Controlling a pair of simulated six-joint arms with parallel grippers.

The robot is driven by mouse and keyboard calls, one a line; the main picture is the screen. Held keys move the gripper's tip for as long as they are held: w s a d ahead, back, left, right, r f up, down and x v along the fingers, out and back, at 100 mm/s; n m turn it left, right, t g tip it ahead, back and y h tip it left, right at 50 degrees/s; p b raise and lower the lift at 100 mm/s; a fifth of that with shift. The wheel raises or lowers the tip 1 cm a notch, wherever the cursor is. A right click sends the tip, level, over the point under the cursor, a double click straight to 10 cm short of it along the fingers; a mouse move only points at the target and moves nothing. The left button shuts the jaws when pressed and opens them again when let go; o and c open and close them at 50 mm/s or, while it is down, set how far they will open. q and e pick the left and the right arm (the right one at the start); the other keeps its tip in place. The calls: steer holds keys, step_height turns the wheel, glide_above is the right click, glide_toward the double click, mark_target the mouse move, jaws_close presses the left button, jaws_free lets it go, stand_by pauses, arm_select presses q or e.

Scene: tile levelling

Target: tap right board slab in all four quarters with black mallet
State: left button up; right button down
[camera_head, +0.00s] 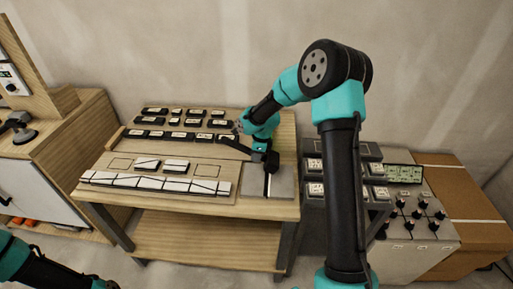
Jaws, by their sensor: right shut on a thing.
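My right gripper (261,150) is shut on the black mallet (271,161), low over the grey board at the right end of the workbench. The mallet is small and partly hidden by the gripper. The grey slab (283,183) lies flat there, with a thin pale strip running down its middle. I cannot tell whether the mallet touches the slab. Of my left arm only dark and teal links show at the lower left; its gripper is not in view.
A wooden board (213,199) with a row of white tiles lies left of the slab. Several black-edged pieces (182,135) sit behind it. Right of the workbench stand dark stacked trays (314,175), a grey panel with black knobs (418,225) and a cardboard box (475,205).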

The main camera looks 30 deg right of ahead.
steer(key=shift+f, duration=0.4)
steer(key=shift+r, duration=2.6)
steer(key=shift+a, duration=0.1)
